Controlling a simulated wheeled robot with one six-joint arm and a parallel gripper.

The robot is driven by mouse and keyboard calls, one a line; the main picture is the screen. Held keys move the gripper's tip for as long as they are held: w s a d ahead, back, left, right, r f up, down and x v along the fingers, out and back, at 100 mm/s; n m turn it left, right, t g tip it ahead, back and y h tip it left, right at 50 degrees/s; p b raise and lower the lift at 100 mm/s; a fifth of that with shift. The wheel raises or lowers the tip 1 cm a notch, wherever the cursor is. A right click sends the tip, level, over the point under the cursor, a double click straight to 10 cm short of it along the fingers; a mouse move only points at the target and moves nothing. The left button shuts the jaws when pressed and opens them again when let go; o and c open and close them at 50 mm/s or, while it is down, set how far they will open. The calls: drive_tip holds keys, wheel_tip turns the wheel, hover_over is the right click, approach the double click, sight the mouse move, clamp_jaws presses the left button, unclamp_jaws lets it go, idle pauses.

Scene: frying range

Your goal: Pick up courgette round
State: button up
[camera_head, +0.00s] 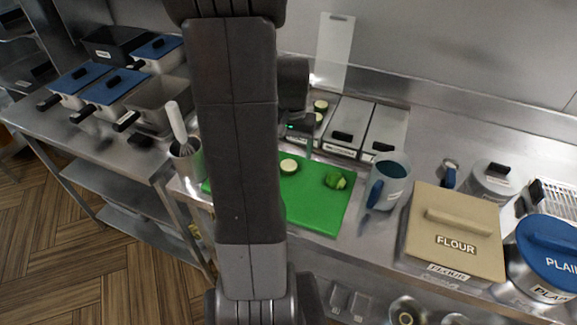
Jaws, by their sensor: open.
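A pale courgette round (289,166) with a dark green rim lies flat on the green cutting board (312,208). My gripper (308,148) is above the far edge of the board, just beyond and slightly right of this round, and apart from it as far as I can see. The gripper is open, and I see nothing held in it; its fingers are small and dark here. Another round slice (321,105) shows in an open container behind the gripper. My arm hides the left middle of the board.
A cut green vegetable piece (336,181) lies right on the board. A blue-lined jug (387,183) and flour bin (452,240) stand to the right. Lidded containers (349,125) stand behind. A utensil pot (187,160) is left; blue-lidded fryer pans (108,88) are further left.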

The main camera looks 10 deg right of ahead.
sight(289, 164)
drive_tip(key=shift+a+f+p, duration=0.2)
drive_tip(key=shift+f+p, duration=0.05)
drive_tip(key=shift+f, duration=1.1)
drive_tip(key=shift+a+f+p, duration=0.2)
drive_tip(key=shift+f, duration=1.1)
drive_tip(key=c, duration=0.9)
